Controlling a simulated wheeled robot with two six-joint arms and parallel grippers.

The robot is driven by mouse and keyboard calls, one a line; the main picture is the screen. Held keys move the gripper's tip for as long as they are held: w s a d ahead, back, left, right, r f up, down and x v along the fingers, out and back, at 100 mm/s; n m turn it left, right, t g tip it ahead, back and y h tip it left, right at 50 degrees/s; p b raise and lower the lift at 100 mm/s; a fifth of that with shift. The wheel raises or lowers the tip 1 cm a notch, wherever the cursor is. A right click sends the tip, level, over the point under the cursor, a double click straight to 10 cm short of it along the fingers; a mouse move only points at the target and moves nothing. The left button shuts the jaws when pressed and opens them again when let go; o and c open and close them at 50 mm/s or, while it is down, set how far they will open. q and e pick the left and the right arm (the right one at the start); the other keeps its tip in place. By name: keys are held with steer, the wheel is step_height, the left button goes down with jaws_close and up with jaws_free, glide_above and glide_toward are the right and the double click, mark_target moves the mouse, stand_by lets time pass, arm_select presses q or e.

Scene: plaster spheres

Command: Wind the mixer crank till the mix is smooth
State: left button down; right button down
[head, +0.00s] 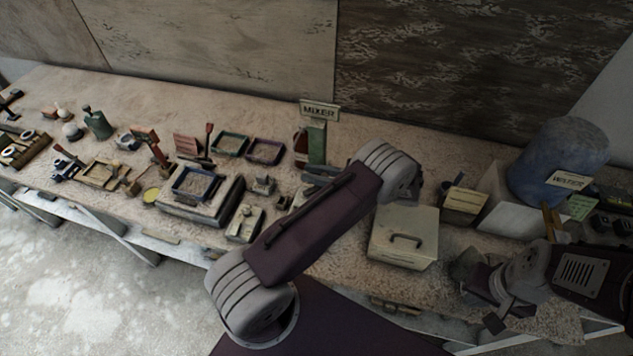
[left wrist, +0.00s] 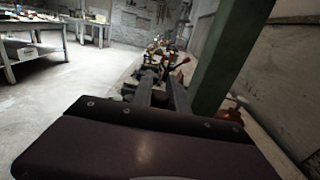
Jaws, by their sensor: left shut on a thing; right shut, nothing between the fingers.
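The mixer's green post (head: 317,143) stands at the back middle of the bench, beneath a "MIXER" sign (head: 319,110). My left arm crosses in front of the mixer and hides most of it, including the bowl and the mix. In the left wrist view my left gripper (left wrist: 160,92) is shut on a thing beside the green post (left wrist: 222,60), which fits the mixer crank. The held part is mostly hidden and too small to make out clearly. My right gripper (head: 494,316) is shut and empty, low over the front right of the bench.
A pale lidded box (head: 404,236) stands right of my left arm. A blue water barrel (head: 560,158) is at the back right. Moulds, trays and tools crowd the bench's left, including a blue-rimmed tray (head: 197,184). A wall runs behind the bench.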

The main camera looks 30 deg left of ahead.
arm_select(q)
steer(key=shift+a+n+g+h+b, duration=0.25)
steer(key=shift+n+g+h+b, duration=0.15)
steer(key=shift+n+g+b, duration=0.45)
steer(key=c, duration=1.3)
jaws_free()
steer(key=shift+p, duration=0.3)
